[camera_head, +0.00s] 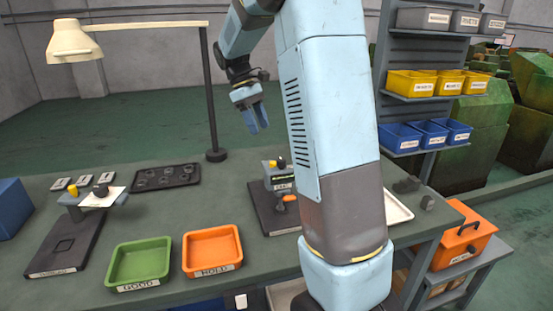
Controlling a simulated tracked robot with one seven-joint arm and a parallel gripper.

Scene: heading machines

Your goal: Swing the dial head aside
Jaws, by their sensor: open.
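My gripper (259,121) hangs empty in the air above the back middle of the bench, fingers pointing down and apart from everything. Below it and slightly right, a gauge stand (264,205) with a dark base carries a small labelled head with yellow and black knobs (277,171) and an orange-brown handle. My arm hides its right side. A second stand (66,246) at the left has a flat dark base and a head with a yellow knob, a dark knob and a white plate (103,197). I cannot tell which head is the dial head; no dial face shows.
A green GOOD tray (140,283) and an orange HOLD tray (212,271) sit at the front. A dark tray of round parts (166,177) lies behind them. A lamp (208,95) rises at the back. Bins on a rack (413,83) stand right.

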